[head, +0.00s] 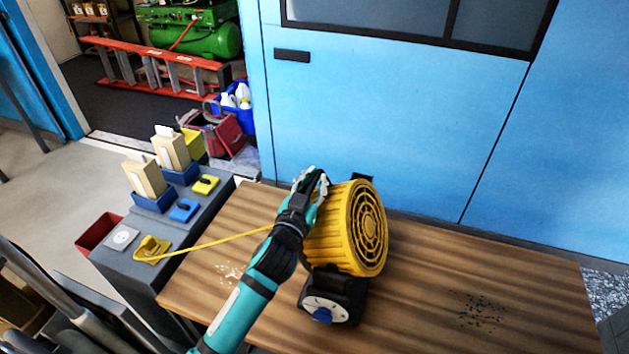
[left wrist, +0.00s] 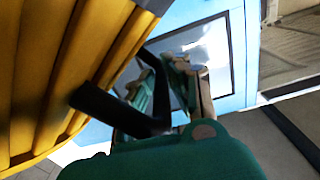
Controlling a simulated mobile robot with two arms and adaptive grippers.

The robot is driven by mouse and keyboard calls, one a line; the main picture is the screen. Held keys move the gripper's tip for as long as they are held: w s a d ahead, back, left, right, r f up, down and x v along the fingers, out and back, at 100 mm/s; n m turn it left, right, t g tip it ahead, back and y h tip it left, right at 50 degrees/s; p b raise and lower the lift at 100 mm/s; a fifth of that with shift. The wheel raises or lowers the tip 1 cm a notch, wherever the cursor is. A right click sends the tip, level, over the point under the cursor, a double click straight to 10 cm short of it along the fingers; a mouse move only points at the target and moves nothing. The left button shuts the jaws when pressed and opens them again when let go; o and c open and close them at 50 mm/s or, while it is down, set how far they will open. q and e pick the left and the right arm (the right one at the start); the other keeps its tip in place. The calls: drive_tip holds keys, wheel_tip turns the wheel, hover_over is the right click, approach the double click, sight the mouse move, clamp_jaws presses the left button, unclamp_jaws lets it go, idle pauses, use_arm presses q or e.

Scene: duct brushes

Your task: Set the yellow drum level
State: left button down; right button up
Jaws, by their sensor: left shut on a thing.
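The yellow drum (head: 342,235) is ribbed, with a round grille on its right-facing end. It rests on a black base (head: 350,290) on the wooden bench, which carries a pale dial with a blue knob (head: 322,314). The drum looks slightly tilted in the head view, but that picture is itself slanted. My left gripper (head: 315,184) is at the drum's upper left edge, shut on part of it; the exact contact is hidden. In the left wrist view, the drum's ribs (left wrist: 55,70) fill the left side, and a dark bar crosses by the fingers (left wrist: 165,85).
The wooden bench (head: 430,300) is clear to the right except for dark specks (head: 481,309). A yellow cord (head: 215,240) runs left to the grey cabinet (head: 125,268), which holds blue trays with cartons. Pale crumbs (head: 229,271) lie left of the drum. A blue wall (head: 400,110) stands behind.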

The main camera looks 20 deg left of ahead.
sight(347, 190)
use_arm(q)
drive_tip(key=shift+d+r+m, duration=0.3)
drive_tip(key=shift+d+r, duration=0.05)
drive_tip(key=shift+d, duration=0.05)
drive_tip(key=d+m, duration=0.1)
drive_tip(key=d+r+m+p, duration=0.1)
drive_tip(key=d+m+p, duration=0.1)
drive_tip(key=shift+s+d+r, duration=0.1)
drive_tip(key=shift+d+r, duration=0.2)
drive_tip(key=shift+d, duration=0.1)
drive_tip(key=shift+d+r+m, duration=0.2)
drive_tip(key=shift+d+m, duration=0.9)
drive_tip(key=shift+d, duration=0.2)
drive_tip(key=c, duration=1.3)
unclamp_jaws()
drive_tip(key=shift+c, duration=0.2)
